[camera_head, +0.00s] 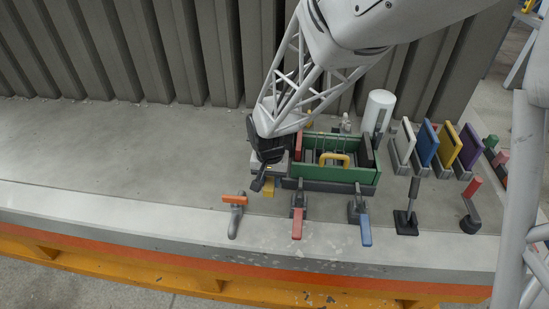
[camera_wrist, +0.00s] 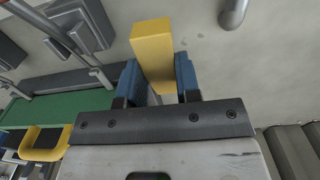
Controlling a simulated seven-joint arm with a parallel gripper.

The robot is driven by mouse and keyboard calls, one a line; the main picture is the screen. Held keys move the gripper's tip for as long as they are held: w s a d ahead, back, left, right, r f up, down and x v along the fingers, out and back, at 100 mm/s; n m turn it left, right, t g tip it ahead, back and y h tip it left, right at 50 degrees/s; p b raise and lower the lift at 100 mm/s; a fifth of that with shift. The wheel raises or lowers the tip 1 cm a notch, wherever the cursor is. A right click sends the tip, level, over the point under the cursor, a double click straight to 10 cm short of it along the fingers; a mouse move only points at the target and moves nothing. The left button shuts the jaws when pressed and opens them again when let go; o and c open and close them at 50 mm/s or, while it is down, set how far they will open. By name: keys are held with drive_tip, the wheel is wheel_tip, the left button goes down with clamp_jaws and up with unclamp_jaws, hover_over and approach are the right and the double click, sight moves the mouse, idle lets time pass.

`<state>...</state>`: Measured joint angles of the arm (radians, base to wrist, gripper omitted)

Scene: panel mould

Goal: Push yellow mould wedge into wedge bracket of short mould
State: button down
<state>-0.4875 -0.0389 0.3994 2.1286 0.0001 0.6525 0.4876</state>
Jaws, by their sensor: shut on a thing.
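The yellow mould wedge (camera_wrist: 153,50) is a block between the blue pads of my gripper (camera_wrist: 157,82) in the wrist view. My gripper is shut on it, and its far end sticks out beyond the pads. In the head view the wedge (camera_head: 268,189) shows only in part, below my dark gripper (camera_head: 262,178), at the left end of the short mould. The short mould (camera_head: 345,173) has green long sides and stands on a dark base. The wedge bracket cannot be made out clearly; my gripper and arm cover that end.
A yellow handle (camera_head: 335,158) is inside the mould. A white cylinder (camera_head: 378,112) and coloured panels (camera_head: 424,146) stand to the right. The concrete at left is clear.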

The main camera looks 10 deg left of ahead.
sight(270, 200)
drive_tip(key=shift+f, duration=2.9)
drive_tip(key=shift+f, duration=0.15)
drive_tip(key=shift+w, duration=2.1)
drive_tip(key=c, duration=0.8)
unclamp_jaws()
drive_tip(key=shift+c, duration=0.2)
drive_tip(key=shift+c, duration=0.2)
drive_tip(key=shift+r, duration=0.45)
drive_tip(key=shift+o, duration=0.7)
drive_tip(key=shift+r, duration=3.45)
